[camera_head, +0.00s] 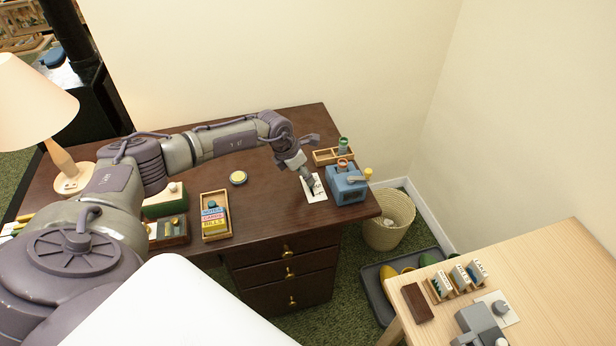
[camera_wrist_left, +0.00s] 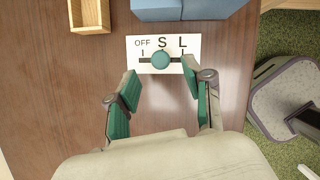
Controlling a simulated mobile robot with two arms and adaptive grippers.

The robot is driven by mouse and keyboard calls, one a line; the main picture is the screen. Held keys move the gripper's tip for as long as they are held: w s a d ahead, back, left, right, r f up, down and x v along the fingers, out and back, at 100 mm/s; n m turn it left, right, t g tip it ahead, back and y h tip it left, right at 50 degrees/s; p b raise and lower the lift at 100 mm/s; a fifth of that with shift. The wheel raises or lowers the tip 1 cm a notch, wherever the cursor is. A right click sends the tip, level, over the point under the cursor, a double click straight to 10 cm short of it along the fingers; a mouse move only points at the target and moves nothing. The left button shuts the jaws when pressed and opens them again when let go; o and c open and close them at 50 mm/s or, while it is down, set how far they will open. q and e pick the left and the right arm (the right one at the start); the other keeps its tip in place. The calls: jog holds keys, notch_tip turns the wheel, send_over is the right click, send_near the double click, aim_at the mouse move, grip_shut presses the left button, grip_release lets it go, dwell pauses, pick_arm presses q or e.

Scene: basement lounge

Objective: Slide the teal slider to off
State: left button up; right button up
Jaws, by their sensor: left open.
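The teal slider (camera_wrist_left: 160,60) is a round knob on a dark slot in a white plate (camera_wrist_left: 141,49) marked OFF, S and L in the left wrist view. The knob sits just below the S, right of the OFF mark. In the head view the plate (camera_head: 318,192) lies on the dark desk, and my gripper hides the knob. My left gripper (camera_wrist_left: 166,82) is open, its teal-padded fingers on either side of and just short of the knob, apart from it. It also shows in the head view (camera_head: 306,178). My right gripper is not in view.
A blue box-shaped device (camera_head: 347,186) stands right beside the plate. A wooden tray (camera_head: 325,157) lies behind it. A wooden card box (camera_head: 216,229) and a yellow-topped disc (camera_head: 238,178) are on the desk to the left. A wicker basket (camera_head: 386,233) stands beyond the desk's right edge.

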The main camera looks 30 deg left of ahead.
pick_arm(q)
jog(key=shift+x, duration=1.7)
grip_shut()
